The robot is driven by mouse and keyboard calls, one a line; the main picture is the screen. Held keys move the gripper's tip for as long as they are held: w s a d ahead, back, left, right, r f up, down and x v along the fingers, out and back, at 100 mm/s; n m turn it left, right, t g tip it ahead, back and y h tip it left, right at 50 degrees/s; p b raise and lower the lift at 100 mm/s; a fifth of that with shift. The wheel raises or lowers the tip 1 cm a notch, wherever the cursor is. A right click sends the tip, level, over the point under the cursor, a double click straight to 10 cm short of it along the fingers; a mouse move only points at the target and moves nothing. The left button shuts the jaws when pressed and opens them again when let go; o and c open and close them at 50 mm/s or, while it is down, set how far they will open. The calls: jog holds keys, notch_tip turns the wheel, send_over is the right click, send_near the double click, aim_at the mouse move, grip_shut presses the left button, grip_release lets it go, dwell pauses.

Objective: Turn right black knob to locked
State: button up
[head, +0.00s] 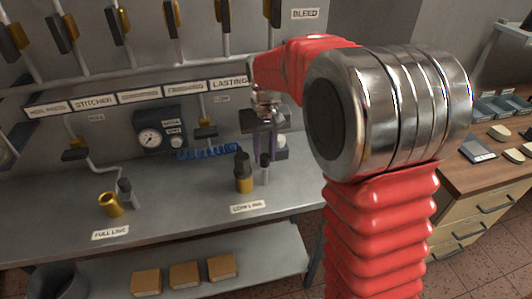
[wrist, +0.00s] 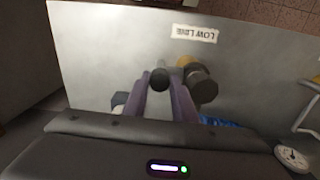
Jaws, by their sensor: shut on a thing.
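A slim black knob (head: 264,170) stands on the grey bench near the label reading LOW LINE (head: 248,208). In the wrist view its round dark top (wrist: 159,78) is between my two purple-grey fingers. My gripper (wrist: 161,92) reaches down from above and is shut on this knob; the finger contact is partly hidden. It also shows in the head view (head: 263,148), under the end of my red arm. A brass fitting with a thick black top (head: 243,172) stands just left of the knob, outside the fingers. I cannot read any locked mark on the knob.
A second black knob (head: 125,189) and a brass fitting (head: 110,204) stand at left by the label FULL LINE (head: 110,233). A blue coiled hose (head: 208,152) and a gauge box (head: 160,132) are behind. A white-topped item (head: 280,147) is close right of my fingers.

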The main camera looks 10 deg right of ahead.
aim_at(265, 156)
jog(key=shift+w+m, duration=0.1)
jog(key=shift+m, duration=0.6)
jog(key=o, duration=1)
jog(key=shift+o, duration=0.2)
notch_tip(265, 156, up, 14)
jog(key=shift+f, duration=0.15)
